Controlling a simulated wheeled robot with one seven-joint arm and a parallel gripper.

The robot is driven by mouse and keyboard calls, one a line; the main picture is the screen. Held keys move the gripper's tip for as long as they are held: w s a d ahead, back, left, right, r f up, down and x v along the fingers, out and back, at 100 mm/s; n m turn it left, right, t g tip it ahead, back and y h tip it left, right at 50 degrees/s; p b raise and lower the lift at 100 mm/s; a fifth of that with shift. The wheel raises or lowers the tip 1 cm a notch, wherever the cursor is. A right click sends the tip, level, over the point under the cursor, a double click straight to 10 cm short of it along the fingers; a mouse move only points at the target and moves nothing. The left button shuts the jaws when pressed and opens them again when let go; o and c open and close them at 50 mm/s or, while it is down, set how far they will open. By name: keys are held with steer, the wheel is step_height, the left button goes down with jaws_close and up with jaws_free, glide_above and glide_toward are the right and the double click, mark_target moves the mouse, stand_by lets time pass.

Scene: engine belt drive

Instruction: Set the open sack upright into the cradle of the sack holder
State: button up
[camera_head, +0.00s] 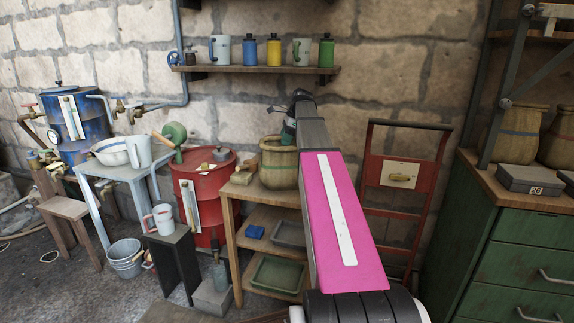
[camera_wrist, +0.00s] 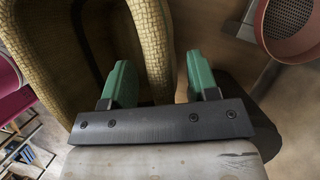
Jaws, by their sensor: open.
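The open sack (camera_head: 278,168), tan and woven with a greenish band, stands upright on a wooden shelf stand in the head view. In the wrist view the sack (camera_wrist: 155,40) fills the upper left, with its dark mouth facing the camera. My gripper (camera_wrist: 160,82) is open, with green fingers. The sack's rim wall shows between the fingers, the left one on the mouth side and the right one outside. I cannot tell whether they touch it. In the head view my arm hides part of the sack. No sack holder is clearly identifiable; a red upright frame (camera_head: 439,160) stands right of my arm.
The wooden stand (camera_head: 226,212) has trays on its lower shelves. A red drum (camera_head: 190,205) stands to its left. A green cabinet (camera_head: 475,240) with more sacks on top is at the right. In the wrist view a red round mesh-bottomed thing (camera_wrist: 262,25) is close at upper right.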

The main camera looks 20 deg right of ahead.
steer(key=shift+f, duration=0.2)
stand_by(0.3)
jaws_close()
